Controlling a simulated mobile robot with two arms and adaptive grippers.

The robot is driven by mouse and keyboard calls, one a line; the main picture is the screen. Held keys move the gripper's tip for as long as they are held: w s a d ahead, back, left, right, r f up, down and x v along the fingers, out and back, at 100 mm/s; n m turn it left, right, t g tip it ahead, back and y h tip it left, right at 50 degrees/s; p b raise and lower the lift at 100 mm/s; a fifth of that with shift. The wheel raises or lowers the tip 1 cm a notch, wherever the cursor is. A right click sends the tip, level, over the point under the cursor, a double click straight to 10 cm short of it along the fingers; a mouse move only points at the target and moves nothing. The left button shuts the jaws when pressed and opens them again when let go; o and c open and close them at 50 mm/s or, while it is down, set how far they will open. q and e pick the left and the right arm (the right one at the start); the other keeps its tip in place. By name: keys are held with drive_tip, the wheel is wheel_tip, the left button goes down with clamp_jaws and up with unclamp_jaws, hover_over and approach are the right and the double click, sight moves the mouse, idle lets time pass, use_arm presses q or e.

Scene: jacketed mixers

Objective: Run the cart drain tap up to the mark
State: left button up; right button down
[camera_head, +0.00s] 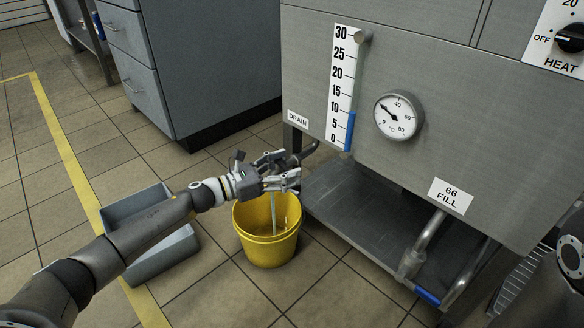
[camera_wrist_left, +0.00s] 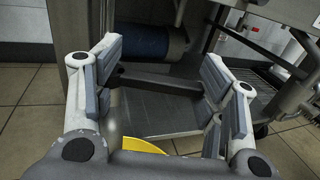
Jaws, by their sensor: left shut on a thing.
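My left gripper (camera_head: 288,170) is at the drain tap under the DRAIN label (camera_head: 298,120), above the yellow bucket. In the left wrist view its two fingers stand either side of the dark tap lever (camera_wrist_left: 155,82); the gripper is shut on it. A pale stream (camera_head: 273,208) falls into the yellow bucket (camera_head: 266,247), which holds some liquid and stands on the floor. The sight gauge (camera_head: 342,85) on the steel tank shows a blue column reaching between 5 and 10. I cannot make out a mark in the bucket. My right gripper is not in view.
A round temperature dial (camera_head: 399,115) and a 66 FILL label (camera_head: 451,196) are on the tank front. A blue-handled fill valve (camera_head: 427,297) sits low at right. A grey bin (camera_head: 160,258) stands left of the bucket, partly behind my arm. Tiled floor is clear in front.

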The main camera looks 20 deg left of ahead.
use_arm(q)
drive_tip(key=shift+h, duration=0.3)
drive_tip(key=o, duration=1.5)
drive_tip(key=v, duration=1.2)
drive_tip(key=shift+a+r, duration=0.1)
drive_tip(key=shift+r, duration=0.1)
